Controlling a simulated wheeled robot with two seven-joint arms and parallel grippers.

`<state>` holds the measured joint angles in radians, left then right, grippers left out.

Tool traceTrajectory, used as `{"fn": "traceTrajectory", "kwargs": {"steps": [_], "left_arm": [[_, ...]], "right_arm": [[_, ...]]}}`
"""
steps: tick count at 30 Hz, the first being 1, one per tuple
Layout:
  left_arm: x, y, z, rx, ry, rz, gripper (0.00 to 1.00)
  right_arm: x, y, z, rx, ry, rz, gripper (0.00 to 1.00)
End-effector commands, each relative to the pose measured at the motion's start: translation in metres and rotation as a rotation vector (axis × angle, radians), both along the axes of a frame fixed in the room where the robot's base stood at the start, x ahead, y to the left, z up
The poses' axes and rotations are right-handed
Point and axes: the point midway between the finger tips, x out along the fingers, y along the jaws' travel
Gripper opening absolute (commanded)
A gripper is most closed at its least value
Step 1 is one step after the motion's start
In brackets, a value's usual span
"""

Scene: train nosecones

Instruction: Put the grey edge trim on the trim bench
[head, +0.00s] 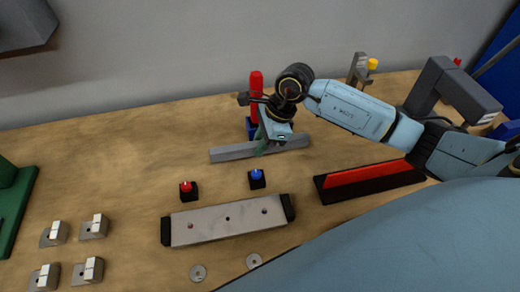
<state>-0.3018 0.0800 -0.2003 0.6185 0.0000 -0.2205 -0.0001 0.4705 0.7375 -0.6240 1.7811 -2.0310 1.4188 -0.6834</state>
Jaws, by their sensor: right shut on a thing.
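The grey edge trim (231,153) is a long, straight grey bar near the middle of the wooden bench top (120,145) in the head view. My right gripper (268,147) reaches down from the right and is shut on the bar, right of its middle. The fingers hide part of the bar. I cannot tell whether the bar touches the wood or hangs just above it. No label shows which surface is the trim bench. My left gripper is not in view.
A red upright piece with a blue base (254,90) stands just behind my right gripper. In front are red (188,190) and blue (257,178) buttons and a grey plate with black ends (228,220). A black tray (322,189) holds a red strip.

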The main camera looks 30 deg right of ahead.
Motion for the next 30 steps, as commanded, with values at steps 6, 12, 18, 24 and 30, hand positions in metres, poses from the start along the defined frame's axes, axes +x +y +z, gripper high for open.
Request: {"fn": "traceTrajectory", "kwargs": {"steps": [6,12,18,24,30], "left_arm": [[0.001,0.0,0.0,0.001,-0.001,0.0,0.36],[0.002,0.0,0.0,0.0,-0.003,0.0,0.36],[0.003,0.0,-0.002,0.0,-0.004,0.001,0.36],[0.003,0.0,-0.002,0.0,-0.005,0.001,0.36],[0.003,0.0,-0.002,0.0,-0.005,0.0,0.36]], "right_arm": [[-0.001,0.0,-0.031,0.001,0.003,-0.001,0.0],[0.0,0.0,-0.033,0.0,0.0,0.0,0.0],[0.0,0.0,-0.036,-0.001,0.001,0.0,0.25],[0.0,0.0,-0.035,-0.001,0.001,0.0,0.42],[0.0,0.0,-0.035,-0.001,0.001,0.0,0.42]]}}
